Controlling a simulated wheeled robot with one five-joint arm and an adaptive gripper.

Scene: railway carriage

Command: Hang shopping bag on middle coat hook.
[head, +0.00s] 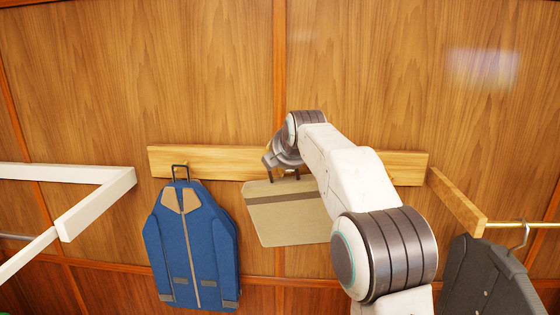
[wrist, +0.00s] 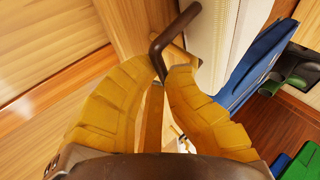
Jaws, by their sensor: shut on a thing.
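The shopping bag (head: 285,222) is beige with a darker band near its top. In the head view it hangs flat near the wall, below the middle of the wooden coat rail (head: 222,161). My gripper (head: 283,170) is shut on the bag at its top, in front of the rail. In the wrist view the yellow fingers (wrist: 165,78) close around a thin tan strip, apparently the handle. A dark brown hook-like bar (wrist: 172,35) is right at the fingertips; whether the handle is around it or beside it I cannot tell. My arm hides the rail's right-middle part.
A blue jacket (head: 190,245) hangs on the left hook (head: 180,172). At right, a dark grey garment (head: 490,280) hangs from a brass rod (head: 525,225) beside a wooden bracket (head: 458,200). A white frame (head: 95,205) juts in at left. The wall above the rail is clear.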

